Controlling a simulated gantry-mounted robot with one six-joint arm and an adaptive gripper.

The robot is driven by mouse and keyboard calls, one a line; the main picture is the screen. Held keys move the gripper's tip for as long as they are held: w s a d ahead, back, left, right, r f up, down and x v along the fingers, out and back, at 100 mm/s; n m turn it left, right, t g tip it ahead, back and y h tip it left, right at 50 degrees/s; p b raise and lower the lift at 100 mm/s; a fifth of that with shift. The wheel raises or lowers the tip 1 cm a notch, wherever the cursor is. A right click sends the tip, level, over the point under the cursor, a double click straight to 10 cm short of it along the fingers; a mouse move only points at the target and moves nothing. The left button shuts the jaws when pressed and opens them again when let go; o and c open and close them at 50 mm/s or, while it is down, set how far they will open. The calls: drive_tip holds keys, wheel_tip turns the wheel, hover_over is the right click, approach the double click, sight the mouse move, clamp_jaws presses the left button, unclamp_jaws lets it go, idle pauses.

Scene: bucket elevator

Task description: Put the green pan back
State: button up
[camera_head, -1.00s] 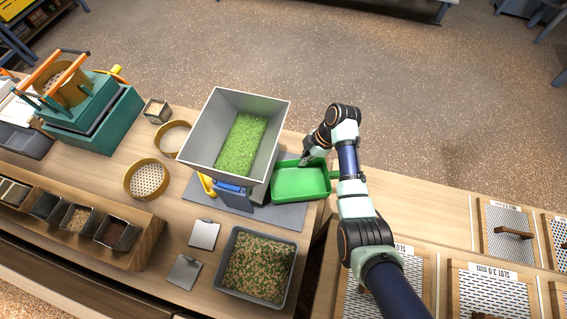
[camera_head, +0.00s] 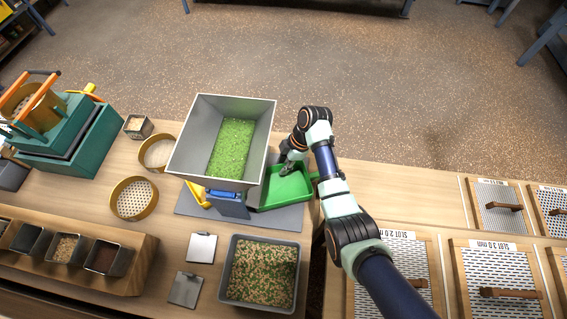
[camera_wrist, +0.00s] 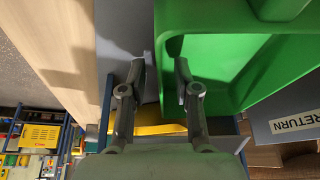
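The green pan (camera_head: 290,192) lies on the grey mat, just right of the grey hopper bin, and looks empty. It fills the upper right of the wrist view (camera_wrist: 215,60). My gripper (camera_head: 288,168) is at the pan's far side in the head view. In the wrist view my gripper (camera_wrist: 160,80) has its two fingers apart. One pan wall runs between them, with the right finger over the pan's inside and the left finger outside. Contact with the wall cannot be told. A "RETURN" label (camera_wrist: 293,124) shows at the right of the wrist view.
The tall grey bin (camera_head: 189,147) of green grains stands close left of the pan, above the blue part (camera_head: 226,195). The grey mat (camera_head: 285,218) lies beneath. A tray (camera_head: 231,270) of mixed grains is nearer. Slotted screens (camera_head: 385,295) lie at the right.

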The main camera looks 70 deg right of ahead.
drive_tip(key=shift+r, duration=0.3)
drive_tip(key=p+v, duration=0.3)
drive_tip(key=v, duration=0.8)
drive_tip(key=shift+r, duration=0.35)
drive_tip(key=shift+d, duration=0.1)
